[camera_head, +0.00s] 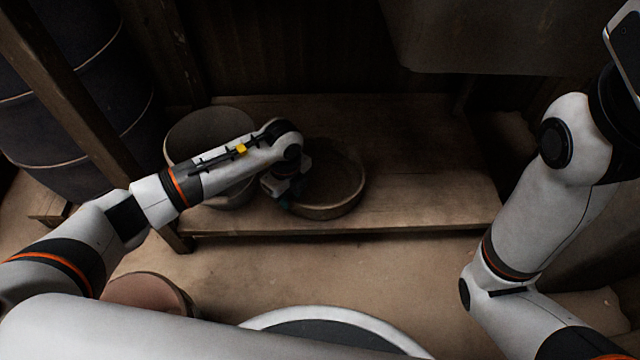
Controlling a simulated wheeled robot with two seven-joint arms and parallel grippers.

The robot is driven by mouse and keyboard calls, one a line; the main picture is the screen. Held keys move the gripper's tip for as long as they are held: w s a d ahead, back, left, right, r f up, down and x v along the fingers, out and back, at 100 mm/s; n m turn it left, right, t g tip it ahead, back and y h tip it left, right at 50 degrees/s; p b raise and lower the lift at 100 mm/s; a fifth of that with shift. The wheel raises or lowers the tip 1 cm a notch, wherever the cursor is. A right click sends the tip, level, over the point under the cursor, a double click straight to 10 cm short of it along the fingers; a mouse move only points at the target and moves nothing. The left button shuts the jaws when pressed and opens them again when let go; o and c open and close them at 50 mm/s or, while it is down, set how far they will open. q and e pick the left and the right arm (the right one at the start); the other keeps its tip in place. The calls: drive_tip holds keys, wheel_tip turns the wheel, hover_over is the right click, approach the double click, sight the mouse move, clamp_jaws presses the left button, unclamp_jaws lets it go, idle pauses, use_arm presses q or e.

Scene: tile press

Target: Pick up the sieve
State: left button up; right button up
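The sieve (337,203), a round, shallow, brown vessel with a dark inside, sits on a low wooden bench near its front edge. My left arm reaches in from the left, and my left gripper (284,197) points down at the sieve's left rim. The wrist covers the sieve's left part. The fingertips are dark and small, so I cannot tell whether they are open, shut or touching the rim. My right arm is bent at the right side, and its gripper is out of view.
A deeper round bucket (210,125) stands on the wooden bench (430,150), left of the sieve and partly behind my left arm. A reddish pot (150,293) is on the floor at lower left. Dark barrels (70,110) and a slanted wooden post (80,100) stand at left. The bench's right half is clear.

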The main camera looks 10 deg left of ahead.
use_arm(q)
wheel_tip(320, 180, down, 3)
drive_tip(key=shift+b, duration=0.85)
drive_tip(key=shift+r, duration=0.1)
clamp_jaws()
